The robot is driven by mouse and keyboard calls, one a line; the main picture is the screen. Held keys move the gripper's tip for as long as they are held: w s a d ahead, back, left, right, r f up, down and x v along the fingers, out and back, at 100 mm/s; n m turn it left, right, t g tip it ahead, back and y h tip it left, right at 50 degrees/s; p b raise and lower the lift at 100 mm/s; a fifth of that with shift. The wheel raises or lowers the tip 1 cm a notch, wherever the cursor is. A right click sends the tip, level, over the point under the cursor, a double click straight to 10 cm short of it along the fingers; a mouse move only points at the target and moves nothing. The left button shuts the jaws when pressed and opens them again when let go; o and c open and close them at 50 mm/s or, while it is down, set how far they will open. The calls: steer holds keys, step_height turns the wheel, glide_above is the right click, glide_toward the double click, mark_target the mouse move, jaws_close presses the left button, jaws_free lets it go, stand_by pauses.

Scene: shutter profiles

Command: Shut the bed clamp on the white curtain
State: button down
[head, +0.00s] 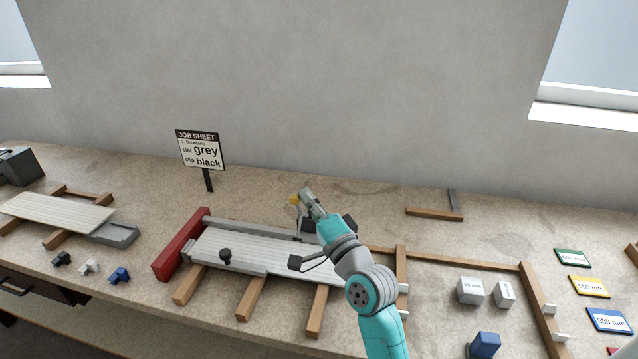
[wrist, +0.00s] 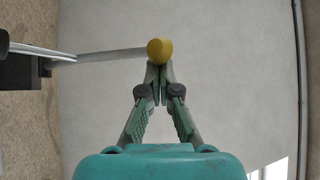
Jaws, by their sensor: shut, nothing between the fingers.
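The white curtain (head: 215,252) of joined slats lies on the wooden bed at the middle of the bench, against a red end stop (head: 182,243). The bed clamp shows as a yellow knob (head: 295,199) on a lever; in the wrist view the knob (wrist: 160,50) tops a pale grey lever (wrist: 105,55) that rises from a dark block (wrist: 25,70). The lever stands up from the bench. My gripper (head: 304,193) is shut and empty, its fingertips (wrist: 160,80) right at the knob; I cannot tell whether they touch. My arm hides part of the clamp and curtain.
A job sheet sign (head: 200,150) stands behind the bed. Another slatted panel (head: 55,212) lies at left, with small black, white and blue clips (head: 119,275) in front. Light blocks (head: 470,290) and coloured cards (head: 590,286) are at right. The back wall is close behind.

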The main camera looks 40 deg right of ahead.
steer(key=s+a+f, duration=0.4)
steer(key=a+f, duration=0.1)
steer(key=f, duration=0.6)
steer(key=shift+s+a+f, duration=0.1)
steer(key=shift+f, duration=0.05)
stand_by(0.6)
steer(key=shift+v, duration=5.8)
steer(key=shift+s, duration=0.15)
